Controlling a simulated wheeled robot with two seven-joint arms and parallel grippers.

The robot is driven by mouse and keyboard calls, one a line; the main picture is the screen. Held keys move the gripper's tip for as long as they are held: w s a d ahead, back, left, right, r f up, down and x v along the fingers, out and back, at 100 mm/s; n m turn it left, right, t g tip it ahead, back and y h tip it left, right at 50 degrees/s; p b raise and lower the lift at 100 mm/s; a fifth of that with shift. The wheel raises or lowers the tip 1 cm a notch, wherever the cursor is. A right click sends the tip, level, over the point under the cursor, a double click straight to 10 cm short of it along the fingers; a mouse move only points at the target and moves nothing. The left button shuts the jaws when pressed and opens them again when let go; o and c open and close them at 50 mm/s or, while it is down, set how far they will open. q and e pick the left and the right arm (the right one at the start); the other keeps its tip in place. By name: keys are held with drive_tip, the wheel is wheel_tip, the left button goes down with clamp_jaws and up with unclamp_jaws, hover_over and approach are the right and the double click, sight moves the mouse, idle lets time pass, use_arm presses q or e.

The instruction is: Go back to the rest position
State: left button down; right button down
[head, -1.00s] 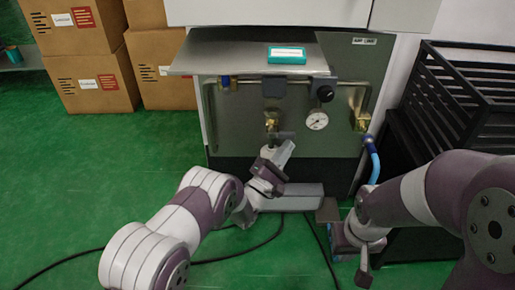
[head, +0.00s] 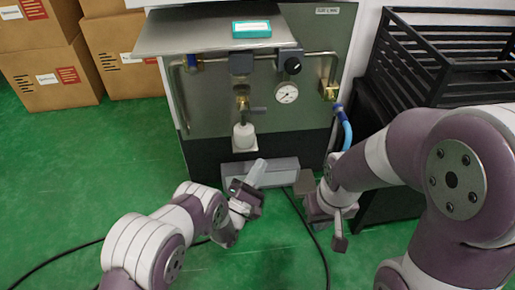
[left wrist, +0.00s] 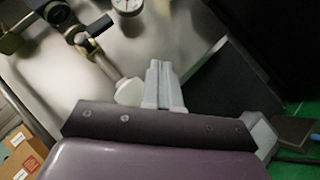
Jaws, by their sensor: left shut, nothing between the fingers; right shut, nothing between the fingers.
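My left gripper (head: 257,173) is low in front of the steel panel, below and apart from the brass valve (head: 243,103) and the white fitting (head: 243,137) under it. In the left wrist view its two pale fingers (left wrist: 162,86) are together with nothing between them, and the white fitting (left wrist: 129,92) shows beside them. My right gripper (head: 339,232) hangs low at the right of the panel, near the black rack. It is shut and empty, though its fingertips are hard to make out.
The steel panel (head: 215,105) carries a gauge (head: 287,93) and a blue hose (head: 346,130). A teal box (head: 251,29) lies on the shelf (head: 190,35). The black rack (head: 425,75) is close to my right arm. Cartons (head: 50,75) stand back left. Cables cross the green floor.

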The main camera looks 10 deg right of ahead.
use_arm(q)
drive_tip(key=shift+s+f, duration=0.25)
drive_tip(key=shift+s, duration=0.05)
idle(0.4)
